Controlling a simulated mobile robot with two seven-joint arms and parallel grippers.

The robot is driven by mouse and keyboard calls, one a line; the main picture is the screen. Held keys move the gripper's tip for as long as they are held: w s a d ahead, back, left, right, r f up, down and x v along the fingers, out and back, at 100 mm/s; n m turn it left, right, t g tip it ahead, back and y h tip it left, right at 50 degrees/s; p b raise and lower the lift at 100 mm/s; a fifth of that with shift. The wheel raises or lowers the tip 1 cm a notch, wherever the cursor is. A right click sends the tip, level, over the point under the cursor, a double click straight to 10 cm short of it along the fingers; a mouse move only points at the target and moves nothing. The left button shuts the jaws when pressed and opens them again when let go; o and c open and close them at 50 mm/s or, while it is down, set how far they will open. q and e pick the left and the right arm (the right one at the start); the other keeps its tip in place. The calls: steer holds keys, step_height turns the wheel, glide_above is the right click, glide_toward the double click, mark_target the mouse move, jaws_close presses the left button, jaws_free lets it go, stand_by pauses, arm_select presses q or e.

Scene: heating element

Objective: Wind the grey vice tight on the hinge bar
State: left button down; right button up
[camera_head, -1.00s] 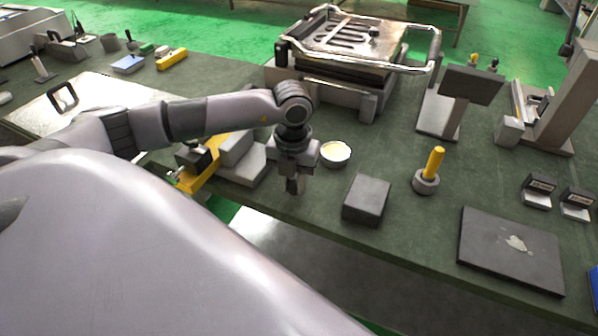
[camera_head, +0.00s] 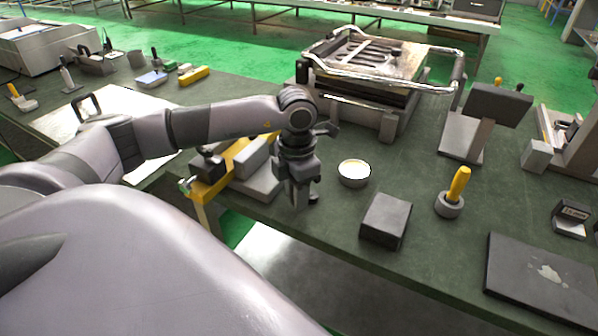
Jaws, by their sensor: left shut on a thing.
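A grey vice-like fixture (camera_head: 262,183) with a block on top (camera_head: 250,158) stands at the front edge of the green bench, left of centre. A yellow bar (camera_head: 213,178) runs beside it, with a dark block (camera_head: 206,164) at its near end. I cannot tell surely which part is the hinge bar. My left gripper (camera_head: 301,202) points down just right of the fixture, by the bench's front edge. It is shut on a small dark part (camera_head: 313,198), mostly hidden by the fingers. Whether this part belongs to the vice is unclear. My right gripper is out of view.
A white-filled round dish (camera_head: 354,173) and a dark grey block (camera_head: 386,219) stand close on the right. Beyond are a yellow-handled tool in a round holder (camera_head: 454,195) and a flat dark plate (camera_head: 540,275). A metal-framed heating unit (camera_head: 370,75) stands behind.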

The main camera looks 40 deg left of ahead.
arm_select(q)
steer(key=shift+a+r, duration=0.1)
stand_by(0.4)
steer(key=c, duration=0.9)
jaws_free()
step_height(320, 180, up, 6)
steer(key=shift+f, duration=0.15)
steer(key=shift+r, duration=0.7)
